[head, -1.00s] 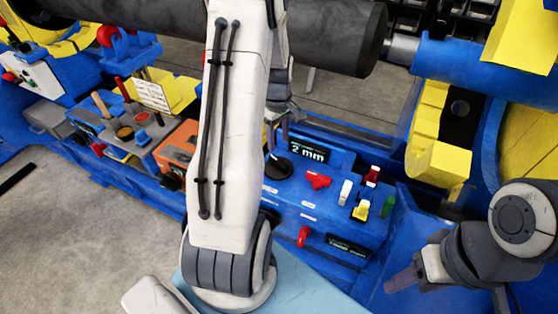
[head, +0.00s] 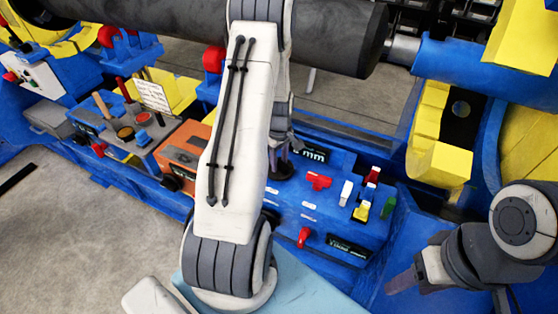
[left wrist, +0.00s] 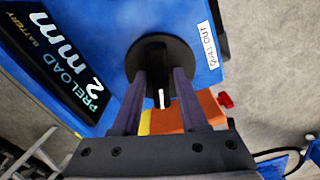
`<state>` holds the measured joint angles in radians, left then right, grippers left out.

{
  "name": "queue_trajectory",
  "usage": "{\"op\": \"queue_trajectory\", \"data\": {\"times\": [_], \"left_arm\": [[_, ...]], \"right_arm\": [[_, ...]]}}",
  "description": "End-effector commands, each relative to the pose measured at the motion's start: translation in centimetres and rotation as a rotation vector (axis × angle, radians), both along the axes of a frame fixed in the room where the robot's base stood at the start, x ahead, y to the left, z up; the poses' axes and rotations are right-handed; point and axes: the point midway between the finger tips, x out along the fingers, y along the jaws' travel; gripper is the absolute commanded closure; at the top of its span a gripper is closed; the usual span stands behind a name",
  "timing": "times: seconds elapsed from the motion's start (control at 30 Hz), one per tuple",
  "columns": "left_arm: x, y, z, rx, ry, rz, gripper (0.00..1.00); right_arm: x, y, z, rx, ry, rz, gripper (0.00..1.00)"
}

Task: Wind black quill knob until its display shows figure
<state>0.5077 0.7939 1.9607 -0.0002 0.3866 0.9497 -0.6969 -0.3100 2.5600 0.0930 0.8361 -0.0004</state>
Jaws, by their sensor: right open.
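The black quill knob (left wrist: 160,52) is a round disc on the blue panel, with a white mark, in the left wrist view. In the head view the knob (head: 283,171) is partly hidden by my left gripper. My left gripper (head: 277,162) is at the knob. In the left wrist view its two fingers (left wrist: 160,80) stand apart, one on each side of the knob's middle; whether they press on it I cannot tell. The display (left wrist: 75,65) reads "PRELOAD 2 mm"; it is partly covered in the head view (head: 312,155). My right gripper (head: 402,281) is open and empty at lower right.
Right of the knob on the panel are a red knob (head: 319,181), a white switch (head: 346,192), a yellow switch (head: 362,210) and a green one (head: 388,207). A red lever (head: 304,236) and second display (head: 348,247) are on the front. An orange box (head: 186,152) stands left.

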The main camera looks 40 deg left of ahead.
Motion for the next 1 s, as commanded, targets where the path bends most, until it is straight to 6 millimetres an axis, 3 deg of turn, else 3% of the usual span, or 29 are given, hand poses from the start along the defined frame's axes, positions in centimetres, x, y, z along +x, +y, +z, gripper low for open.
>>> {"op": "queue_trajectory", "data": {"times": [0.03, 0.1, 0.27, 0.63, 0.97, 1.0], "left_arm": [[0.0, 0.0, 0.0, 0.0, 0.0, 0.0, 0.81], [0.0, 0.0, 0.0, 0.0, 0.0, 0.0, 1.0], [0.0, 0.0, 0.1, 0.0, 0.0, -0.011, 1.0], [0.0, 0.0, 0.1, 0.0, 0.0, -0.297, 1.0], [0.0, 0.0, 0.1, 0.0, 0.0, -0.316, 1.0], [0.0, 0.0, 0.1, 0.0, 0.0, -0.316, 0.57]], "right_arm": [[0.0, 0.0, 0.0, 0.0, 0.0, 0.0, 0.43], [0.0, 0.0, 0.0, 0.0, 0.0, 0.0, 0.43], [0.0, 0.0, 0.1, 0.0, 0.0, 0.0, 0.43], [0.0, 0.0, 1.1, 0.0, 0.0, 0.0, 0.43], [0.0, 0.0, 1.0, 0.0, 0.0, 0.0, 0.43], [0.0, 0.0, 1.0, 0.0, 0.0, 0.0, 0.43]]}}
